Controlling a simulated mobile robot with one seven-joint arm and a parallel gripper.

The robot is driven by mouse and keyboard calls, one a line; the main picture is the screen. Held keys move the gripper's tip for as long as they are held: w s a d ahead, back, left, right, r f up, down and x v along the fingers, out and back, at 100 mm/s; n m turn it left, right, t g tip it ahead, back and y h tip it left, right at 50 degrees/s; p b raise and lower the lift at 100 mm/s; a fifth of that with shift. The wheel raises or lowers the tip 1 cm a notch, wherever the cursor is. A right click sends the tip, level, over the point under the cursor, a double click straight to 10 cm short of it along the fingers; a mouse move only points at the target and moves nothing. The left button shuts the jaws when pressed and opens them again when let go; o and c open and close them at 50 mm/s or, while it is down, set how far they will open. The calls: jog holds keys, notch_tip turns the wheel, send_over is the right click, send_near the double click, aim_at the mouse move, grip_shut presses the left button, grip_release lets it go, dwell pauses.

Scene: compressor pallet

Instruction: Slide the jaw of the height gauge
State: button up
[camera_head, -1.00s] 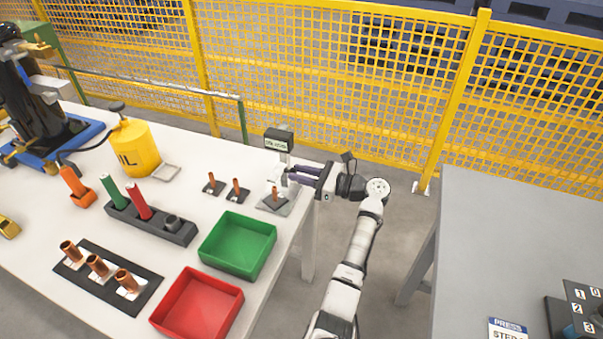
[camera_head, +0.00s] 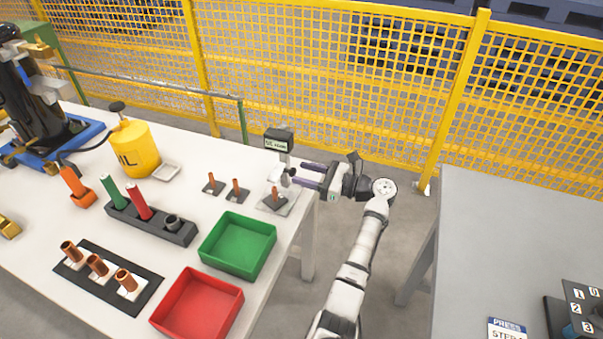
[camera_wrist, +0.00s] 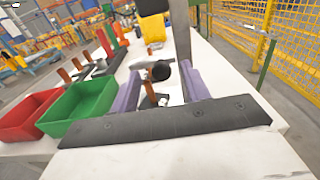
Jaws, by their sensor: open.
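The height gauge (camera_head: 279,141) stands at the right end of the white table, with a dark display box on top of a grey column. Its sliding jaw (camera_head: 287,177) shows low on the column, with a round dark knob (camera_wrist: 160,71) in the wrist view. A copper piece on a dark plate (camera_head: 275,198) sits on the gauge's base. My gripper (camera_head: 302,174) is open, its purple fingers pointing left at the jaw. In the wrist view the fingers (camera_wrist: 160,92) lie on either side of the knob, apart from it. Contact with the jaw cannot be told.
A green bin (camera_head: 238,245) and a red bin (camera_head: 198,305) stand at the table's front. Two copper pieces on plates (camera_head: 224,187) lie left of the gauge. A yellow oil can (camera_head: 134,148) stands farther left. Yellow mesh fencing (camera_head: 340,90) runs behind.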

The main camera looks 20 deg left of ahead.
jog(key=d+b, duration=0.2)
jog(key=d, duration=1)
jog(key=shift+s+d, duration=0.15)
